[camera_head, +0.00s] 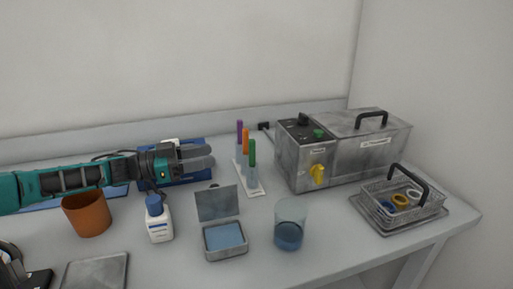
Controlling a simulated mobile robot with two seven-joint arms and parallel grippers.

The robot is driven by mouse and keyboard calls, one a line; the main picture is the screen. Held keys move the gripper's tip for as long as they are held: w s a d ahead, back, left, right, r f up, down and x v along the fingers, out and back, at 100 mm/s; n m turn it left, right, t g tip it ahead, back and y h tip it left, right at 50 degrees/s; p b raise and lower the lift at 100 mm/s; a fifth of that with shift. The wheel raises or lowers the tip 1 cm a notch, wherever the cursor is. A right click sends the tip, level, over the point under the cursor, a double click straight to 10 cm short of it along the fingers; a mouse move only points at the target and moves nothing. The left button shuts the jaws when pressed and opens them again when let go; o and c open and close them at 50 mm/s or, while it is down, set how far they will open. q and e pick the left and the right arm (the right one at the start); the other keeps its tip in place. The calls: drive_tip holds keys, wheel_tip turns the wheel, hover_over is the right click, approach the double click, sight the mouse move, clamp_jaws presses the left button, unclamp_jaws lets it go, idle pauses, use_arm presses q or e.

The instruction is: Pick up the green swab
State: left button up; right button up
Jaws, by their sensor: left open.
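The green swab (252,153) stands upright in a white rack (256,189), nearest of a row with an orange swab (246,141) and a purple swab (239,131). My left gripper (212,156) reaches in from the left, with its fingers pointing right toward the rack. It is open, and nothing shows between its fingers. It appears left of the green swab, apart from it. The swab's lower end is partly hidden by the rack. My right gripper is not in view.
An open tin with a raised lid (218,204), a white bottle (159,221) and a glass beaker (291,225) stand in front. A brown pot (87,214) is left. A metal bath (342,152) and wire basket (400,202) stand right. A blue case (184,181) lies behind my gripper.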

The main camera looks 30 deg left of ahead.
sight(249, 150)
use_arm(q)
drive_tip(key=x, duration=0.3)
drive_tip(key=b+x, duration=0.1)
drive_tip(key=x, duration=0.2)
drive_tip(key=shift+d+f, duration=0.15)
drive_tip(key=shift+d, duration=0.25)
drive_tip(key=shift+x, duration=3.05)
drive_tip(key=shift+f, duration=0.1)
clamp_jaws()
